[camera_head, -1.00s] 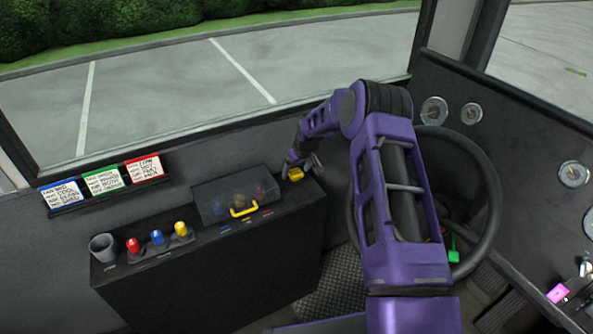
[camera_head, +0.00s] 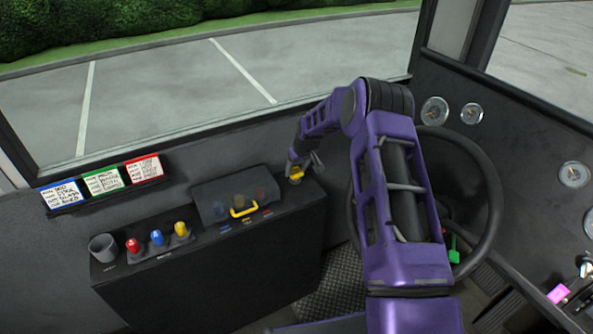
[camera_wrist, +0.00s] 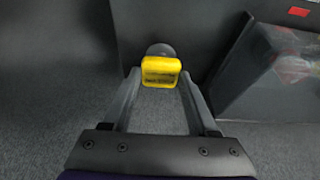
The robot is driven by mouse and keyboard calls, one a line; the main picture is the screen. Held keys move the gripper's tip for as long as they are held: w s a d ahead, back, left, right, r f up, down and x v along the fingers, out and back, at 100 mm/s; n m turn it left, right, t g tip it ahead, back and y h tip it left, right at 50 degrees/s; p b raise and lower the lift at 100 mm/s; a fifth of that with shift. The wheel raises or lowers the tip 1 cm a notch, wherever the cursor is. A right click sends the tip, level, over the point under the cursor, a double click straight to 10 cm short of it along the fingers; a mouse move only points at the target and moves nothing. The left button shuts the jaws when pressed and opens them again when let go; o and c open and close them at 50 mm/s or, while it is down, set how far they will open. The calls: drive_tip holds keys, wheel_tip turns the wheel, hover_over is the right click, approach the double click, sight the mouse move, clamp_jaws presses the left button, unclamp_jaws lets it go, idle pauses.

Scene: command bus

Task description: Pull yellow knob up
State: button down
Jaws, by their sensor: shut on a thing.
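The yellow knob (camera_head: 296,174) stands at the right end of the dark console (camera_head: 215,270). In the wrist view the yellow knob (camera_wrist: 161,71) is a yellow block with dark lettering on its face, above a grey round base (camera_wrist: 160,49). My gripper (camera_head: 298,168) is at the knob, with one finger on each side of it. In the wrist view the fingertips of my gripper (camera_wrist: 160,76) are shut on the knob's sides. How far the knob is raised is hard to tell.
A clear box with a yellow handle (camera_head: 243,208) stands left of my gripper. Red (camera_head: 133,246), blue (camera_head: 157,238) and yellow (camera_head: 181,230) pegs and a grey cup (camera_head: 103,247) are further left. A steering wheel (camera_head: 492,190) is to the right.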

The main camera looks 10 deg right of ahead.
drive_tip(key=shift+r, duration=0.85)
drive_tip(key=shift+c, duration=0.8)
unclamp_jaws()
drive_tip(key=shift+r, duration=0.1)
drive_tip(key=p+v, duration=0.1)
drive_tip(key=v, duration=1.6)
drive_tip(key=shift+s, duration=0.15)
drive_tip(key=shift+r, duration=0.15)
